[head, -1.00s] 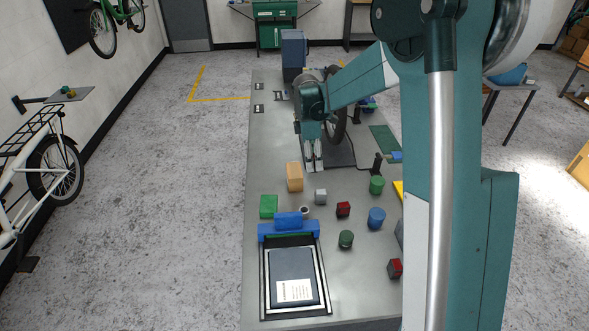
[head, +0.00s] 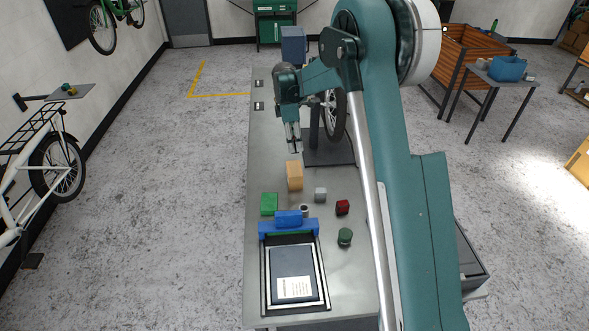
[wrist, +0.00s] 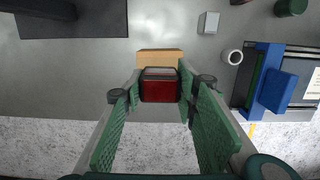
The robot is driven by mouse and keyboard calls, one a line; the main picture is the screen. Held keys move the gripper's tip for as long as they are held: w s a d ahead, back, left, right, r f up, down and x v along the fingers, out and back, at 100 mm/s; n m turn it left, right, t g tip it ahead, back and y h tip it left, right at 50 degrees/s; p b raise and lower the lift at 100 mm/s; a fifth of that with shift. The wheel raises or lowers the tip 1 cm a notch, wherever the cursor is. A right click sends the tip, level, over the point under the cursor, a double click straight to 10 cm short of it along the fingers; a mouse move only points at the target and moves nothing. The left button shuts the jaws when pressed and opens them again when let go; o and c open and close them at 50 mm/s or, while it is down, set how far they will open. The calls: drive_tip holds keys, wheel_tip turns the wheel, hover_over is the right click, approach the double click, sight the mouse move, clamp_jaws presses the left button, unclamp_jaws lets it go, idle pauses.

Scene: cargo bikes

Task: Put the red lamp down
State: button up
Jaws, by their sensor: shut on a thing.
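The red lamp (wrist: 160,90) is between the fingertips of my gripper (wrist: 160,93) in the wrist view. It is a small box with a red face and a dark frame. My gripper is shut on it, with one green finger pad on each side. In the head view my gripper (head: 294,149) points down over the bench, behind the orange block; the lamp is hard to make out there. In the wrist view the orange block (wrist: 160,56) shows just past the lamp. I cannot tell how high the lamp is above the bench.
Another red block (head: 342,207) stands on the bench (head: 262,165), near a grey block (head: 320,195) and a dark green cylinder (head: 345,237). A green block (head: 269,204) and a blue clamp (head: 289,219) are nearer. A wheel (head: 335,113) stands behind.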

hover_over(296, 168)
drive_tip(key=shift+s+a+f, duration=0.1)
drive_tip(key=shift+a+f, duration=0.05)
drive_tip(key=shift+f, duration=1.4)
drive_tip(key=shift+a+f, duration=0.15)
drive_tip(key=shift+f, duration=1.4)
drive_tip(key=shift+f, duration=0.1)
drive_tip(key=shift+f+p, duration=0.35)
drive_tip(key=shift+f, duration=1.4)
drive_tip(key=shift+f, duration=0.2)
drive_tip(key=o, duration=0.9)
drive_tip(key=shift+r, duration=0.15)
drive_tip(key=r, duration=0.4)
drive_tip(key=a+r, duration=0.1)
drive_tip(key=r, duration=0.7)
drive_tip(key=shift+a+b, duration=0.25)
drive_tip(key=shift+b, duration=0.05)
